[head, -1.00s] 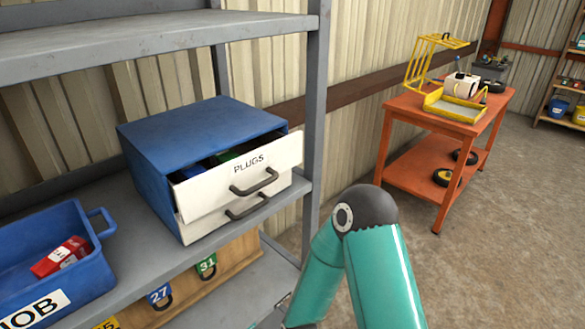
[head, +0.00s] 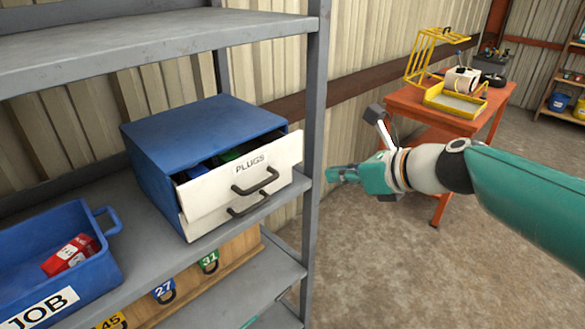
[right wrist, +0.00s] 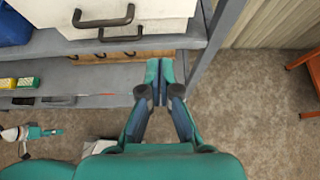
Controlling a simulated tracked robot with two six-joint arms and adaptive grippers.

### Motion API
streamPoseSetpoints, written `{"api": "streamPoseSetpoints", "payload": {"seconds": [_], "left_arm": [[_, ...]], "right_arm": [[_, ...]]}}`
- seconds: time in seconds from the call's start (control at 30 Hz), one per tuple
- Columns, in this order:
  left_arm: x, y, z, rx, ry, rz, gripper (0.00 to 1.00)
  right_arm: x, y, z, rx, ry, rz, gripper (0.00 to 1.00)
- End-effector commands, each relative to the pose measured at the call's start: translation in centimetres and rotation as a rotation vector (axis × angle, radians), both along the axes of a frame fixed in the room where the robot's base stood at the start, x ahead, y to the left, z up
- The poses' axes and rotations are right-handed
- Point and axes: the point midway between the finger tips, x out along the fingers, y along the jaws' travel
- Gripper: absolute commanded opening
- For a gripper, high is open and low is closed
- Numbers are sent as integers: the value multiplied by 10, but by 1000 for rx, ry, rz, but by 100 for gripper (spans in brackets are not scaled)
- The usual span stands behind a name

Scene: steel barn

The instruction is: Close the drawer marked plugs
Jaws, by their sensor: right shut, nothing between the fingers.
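The drawer marked PLUGS (head: 240,181) is the upper white drawer of a blue cabinet (head: 200,126) on the grey shelf. It is pulled partly out, and blue and green items show inside. Its dark handle (head: 256,181) is on the front. A second white drawer with a dark handle is below it. My right gripper (head: 332,174) is shut and empty, to the right of the drawer front and apart from it. In the right wrist view its fingertips (right wrist: 160,62) are together, below the white drawer fronts and their handles (right wrist: 103,16).
A shelf upright (head: 315,120) stands between the cabinet and my right gripper in the head view. A blue JOB bin (head: 104,270) with a red item is at left. Numbered tags hang on a wooden board below. An orange cart (head: 405,97) stands behind.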

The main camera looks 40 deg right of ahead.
Motion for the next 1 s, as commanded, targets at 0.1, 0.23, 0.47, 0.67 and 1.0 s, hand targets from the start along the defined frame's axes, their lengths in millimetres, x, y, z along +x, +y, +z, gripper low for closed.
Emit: {"api": "streamPoseSetpoints", "payload": {"seconds": [0.1,0.23,0.47,0.67,1.0], "left_arm": [[0,0,1,0,0,0,100],[0,0,-1,0,0,0,100],[0,0,-7,0,0,0,100],[0,0,2,0,0,0,100],[0,0,4,0,0,0,100]], "right_arm": [[15,3,-10,1,5,6,0],[37,5,-24,1,6,7,0],[78,7,-49,-1,6,6,0],[106,9,-45,-5,4,4,0],[117,9,-46,-5,4,0,0]]}}
